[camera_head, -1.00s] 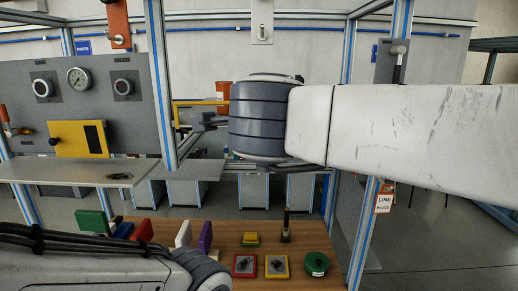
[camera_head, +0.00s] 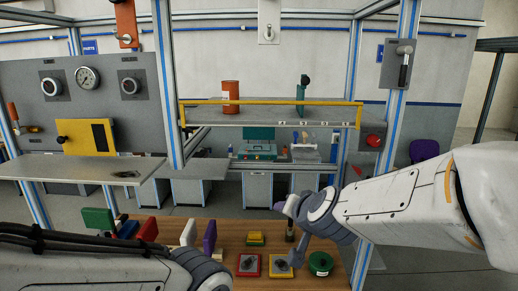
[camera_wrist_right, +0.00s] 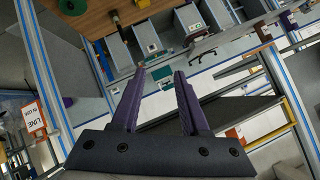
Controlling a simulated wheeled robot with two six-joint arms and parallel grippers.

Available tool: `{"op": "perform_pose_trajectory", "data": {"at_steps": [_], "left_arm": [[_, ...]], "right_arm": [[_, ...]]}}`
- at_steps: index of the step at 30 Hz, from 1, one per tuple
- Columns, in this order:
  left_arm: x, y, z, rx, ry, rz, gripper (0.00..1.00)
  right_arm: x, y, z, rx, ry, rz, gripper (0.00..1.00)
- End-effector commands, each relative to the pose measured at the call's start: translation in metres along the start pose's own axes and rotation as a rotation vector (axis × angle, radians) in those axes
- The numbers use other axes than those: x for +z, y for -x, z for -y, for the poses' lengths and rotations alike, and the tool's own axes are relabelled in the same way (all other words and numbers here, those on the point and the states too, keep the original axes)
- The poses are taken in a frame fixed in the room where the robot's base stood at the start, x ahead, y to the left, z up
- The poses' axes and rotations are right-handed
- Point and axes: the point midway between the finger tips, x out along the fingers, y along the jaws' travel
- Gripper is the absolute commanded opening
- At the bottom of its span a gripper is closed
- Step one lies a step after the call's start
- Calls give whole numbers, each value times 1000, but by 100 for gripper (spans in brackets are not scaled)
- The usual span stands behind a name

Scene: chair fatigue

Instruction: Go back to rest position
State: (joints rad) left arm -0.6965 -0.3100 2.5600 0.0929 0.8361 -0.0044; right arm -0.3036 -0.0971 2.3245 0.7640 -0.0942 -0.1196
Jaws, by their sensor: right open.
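My right gripper (camera_wrist_right: 160,75) is open, with two dark purple fingers spread apart and nothing between them in the right wrist view. In the head view my right arm comes in from the right edge, and its wrist end is above the right part of the wooden table (camera_head: 335,281). My left arm lies low across the bottom left of the head view. Its gripper does not show.
The table holds a red-edged block (camera_head: 248,265), a yellow-edged block (camera_head: 279,267), a green round piece (camera_head: 320,263) and several coloured upright plates. Behind stands a shelf (camera_head: 265,115) with a yellow rail (camera_head: 270,101), and a grey gauge panel (camera_head: 120,118).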

Motion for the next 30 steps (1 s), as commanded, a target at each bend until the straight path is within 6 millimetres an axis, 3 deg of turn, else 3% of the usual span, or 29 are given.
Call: {"op": "perform_pose_trajectory", "data": {"at_steps": [1,6,12,20,30], "left_arm": [[0,0,0,0,0,0,0],[0,0,0,0,0,0,0],[0,0,0,0,0,0,0],[0,0,0,0,0,0,0],[3,-57,4,0,2,0,0]], "right_arm": [[22,-4,-30,53,55,83,45],[74,1,-95,175,194,300,45],[115,19,-146,261,291,485,45],[154,50,-200,353,377,689,45],[220,40,-169,244,526,774,45]]}}
